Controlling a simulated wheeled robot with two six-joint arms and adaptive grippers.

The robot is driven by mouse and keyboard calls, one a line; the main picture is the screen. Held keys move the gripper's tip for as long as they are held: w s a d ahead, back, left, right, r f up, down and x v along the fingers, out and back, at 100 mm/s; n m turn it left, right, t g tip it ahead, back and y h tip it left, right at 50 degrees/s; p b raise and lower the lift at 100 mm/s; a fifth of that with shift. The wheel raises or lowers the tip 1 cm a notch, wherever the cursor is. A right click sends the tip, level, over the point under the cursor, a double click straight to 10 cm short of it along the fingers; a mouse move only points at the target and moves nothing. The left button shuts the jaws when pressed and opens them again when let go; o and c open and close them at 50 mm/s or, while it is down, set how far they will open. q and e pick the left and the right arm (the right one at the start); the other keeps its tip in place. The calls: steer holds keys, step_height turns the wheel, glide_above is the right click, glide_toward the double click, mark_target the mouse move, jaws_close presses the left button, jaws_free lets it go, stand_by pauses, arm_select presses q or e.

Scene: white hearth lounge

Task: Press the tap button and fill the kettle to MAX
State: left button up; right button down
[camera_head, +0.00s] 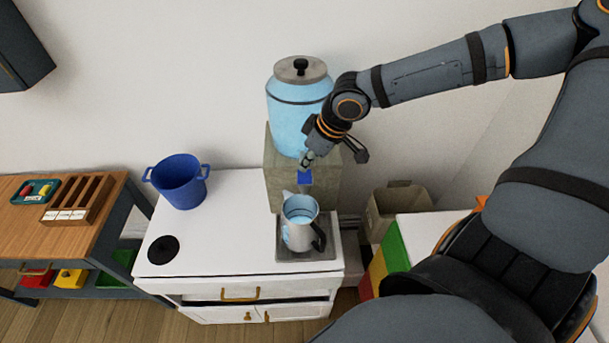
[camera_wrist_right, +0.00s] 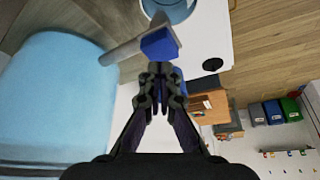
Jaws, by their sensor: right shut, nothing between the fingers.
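The light-blue water tank (camera_head: 300,118) with a grey lid stands on a stone block (camera_head: 268,182). The tap's blue button (camera_head: 305,177) is at the block's front, and it also shows in the right wrist view (camera_wrist_right: 160,43). The silver kettle (camera_head: 297,236) with a black handle stands upright on a grey tray (camera_head: 285,254) below the tap. Light-blue water shows inside it; its exact level and the MAX mark cannot be read. My right gripper (camera_head: 307,160) is shut and empty, its tips at the blue button (camera_wrist_right: 160,70); contact cannot be told. My left gripper is not in view.
A blue pot (camera_head: 180,184) and a black disc (camera_head: 163,249) are on the white cabinet top (camera_head: 225,235). A wooden table (camera_head: 30,230) stands left. A cardboard box (camera_head: 398,205) is right of the block.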

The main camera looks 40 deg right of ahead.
mark_target(305, 176)
steer(key=shift+f, duration=0.25)
steer(key=shift+f+b, duration=0.85)
steer(key=shift+b, duration=0.05)
stand_by(6.8)
